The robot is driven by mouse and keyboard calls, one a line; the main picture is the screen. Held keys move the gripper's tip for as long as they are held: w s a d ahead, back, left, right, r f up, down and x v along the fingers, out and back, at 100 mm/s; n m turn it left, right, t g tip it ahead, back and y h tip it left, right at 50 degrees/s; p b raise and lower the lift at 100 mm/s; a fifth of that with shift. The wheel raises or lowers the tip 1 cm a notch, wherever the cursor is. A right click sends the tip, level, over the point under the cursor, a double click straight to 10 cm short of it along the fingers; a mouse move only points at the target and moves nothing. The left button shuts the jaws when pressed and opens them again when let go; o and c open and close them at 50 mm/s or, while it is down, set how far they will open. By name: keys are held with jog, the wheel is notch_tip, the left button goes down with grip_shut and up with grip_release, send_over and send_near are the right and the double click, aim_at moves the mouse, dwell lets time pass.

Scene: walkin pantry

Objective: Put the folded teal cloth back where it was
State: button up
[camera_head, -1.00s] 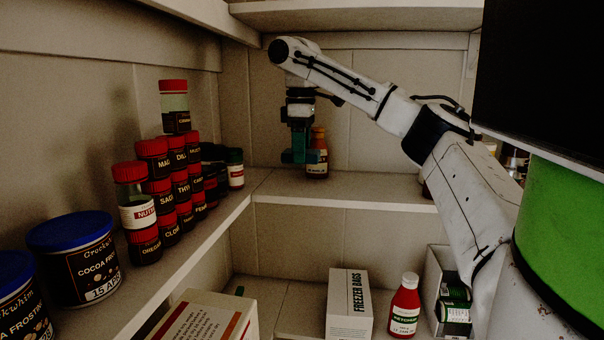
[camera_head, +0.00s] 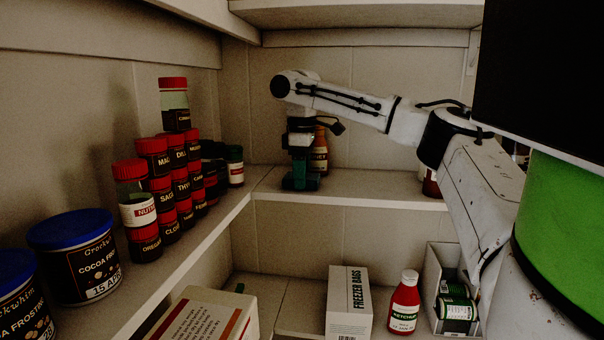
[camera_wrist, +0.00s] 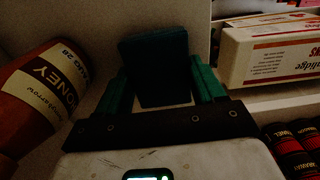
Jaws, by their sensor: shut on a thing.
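The folded teal cloth (camera_wrist: 158,66) is a dark teal block between the two green fingers of my gripper (camera_wrist: 160,85) in the wrist view. My gripper (camera_head: 300,182) is shut on it. In the head view the gripper points down at the middle back shelf (camera_head: 350,188), low over its left part. The cloth is hard to tell from the green fingers there. I cannot tell whether the cloth touches the shelf.
A honey bottle (camera_wrist: 38,92) stands close beside my gripper, and shows behind it in the head view (camera_head: 320,155). Stacked spice jars (camera_head: 160,190) and blue-lidded tubs (camera_head: 75,255) fill the left shelf. Below are a freezer bags box (camera_head: 348,300) and ketchup (camera_head: 404,302).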

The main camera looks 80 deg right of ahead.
jog(key=shift+f, duration=0.1)
jog(key=o, duration=1)
jog(key=shift+r, duration=3.85)
